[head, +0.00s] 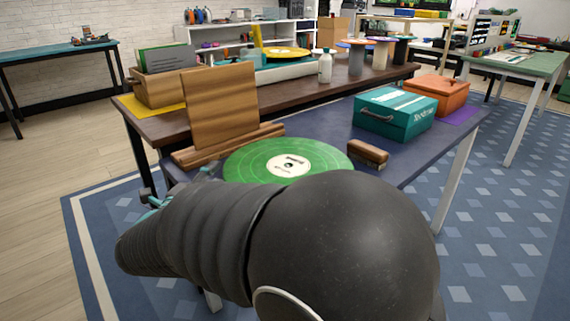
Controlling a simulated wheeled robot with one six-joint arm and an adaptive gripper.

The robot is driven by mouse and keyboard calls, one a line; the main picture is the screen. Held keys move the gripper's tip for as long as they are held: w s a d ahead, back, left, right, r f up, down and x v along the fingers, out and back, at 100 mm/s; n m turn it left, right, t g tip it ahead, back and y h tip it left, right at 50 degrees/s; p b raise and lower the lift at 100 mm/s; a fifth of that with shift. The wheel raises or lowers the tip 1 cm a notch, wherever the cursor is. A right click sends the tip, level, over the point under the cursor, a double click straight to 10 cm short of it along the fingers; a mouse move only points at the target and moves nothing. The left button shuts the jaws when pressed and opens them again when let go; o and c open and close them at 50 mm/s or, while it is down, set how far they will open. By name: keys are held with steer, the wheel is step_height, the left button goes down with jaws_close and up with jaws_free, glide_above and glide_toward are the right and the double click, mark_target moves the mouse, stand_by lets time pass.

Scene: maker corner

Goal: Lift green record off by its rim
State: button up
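The green record (250,163) with a pale label lies flat on the dark blue table top in the head view. My dark arm covers its near edge, so what lies under that part is hidden. Small teal and grey parts of my gripper (180,188) show past the arm, just left of the record's left rim. The arm hides most of the gripper, so I cannot tell how the fingers stand or whether they touch the rim.
A wooden stand (220,108) rises behind the record's left side. A wooden brush (368,153) lies close to its right. A teal case (395,114) and an orange case (437,94) stand farther right.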

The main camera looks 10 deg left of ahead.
mark_target(226, 162)
steer(key=shift+w+d+r+p, duration=0.1)
steer(key=shift+w+d+p, duration=0.1)
steer(key=shift+w, duration=0.8)
steer(key=shift+w+d+f+p, duration=0.1)
steer(key=shift+w+d, duration=0.05)
steer(key=shift+w, duration=0.8)
steer(key=shift+w+d+r+p, duration=0.1)
steer(key=shift+w+d, duration=0.1)
steer(key=shift+w, duration=0.8)
jaws_close()
